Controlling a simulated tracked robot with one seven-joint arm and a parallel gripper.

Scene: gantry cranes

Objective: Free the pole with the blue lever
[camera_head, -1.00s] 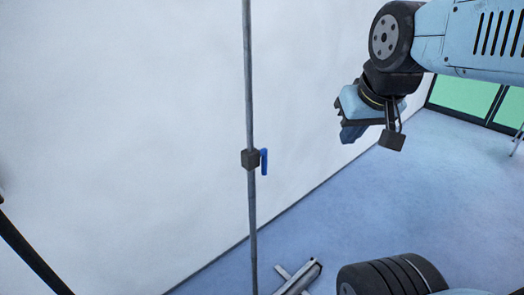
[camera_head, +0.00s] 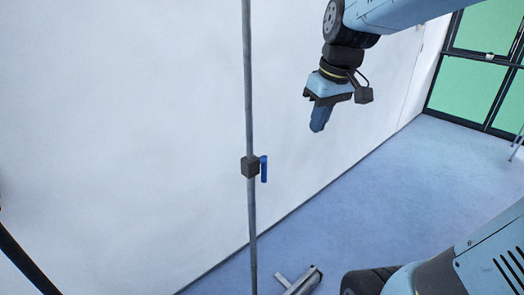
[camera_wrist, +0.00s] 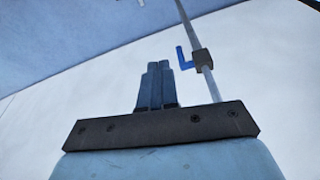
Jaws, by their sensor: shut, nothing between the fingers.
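A thin grey pole (camera_head: 248,90) stands upright in the head view, left of centre. A dark block (camera_head: 250,167) is on the pole, and a blue lever (camera_head: 264,169) hangs down at the block's right side. My gripper (camera_head: 318,126) is to the right of the pole and higher than the lever in the picture, apart from both. Its fingers are shut and empty. In the wrist view my shut gripper (camera_wrist: 158,68) is at the middle, with the blue lever (camera_wrist: 183,57), the block (camera_wrist: 202,59) and the pole (camera_wrist: 213,88) to its right.
A pale wall (camera_head: 120,130) runs behind the pole. A metal foot or bar (camera_head: 300,282) lies on the blue floor (camera_head: 380,200) near the pole's lower part. A dark-framed green glass door (camera_head: 480,70) stands at the right. The floor between is clear.

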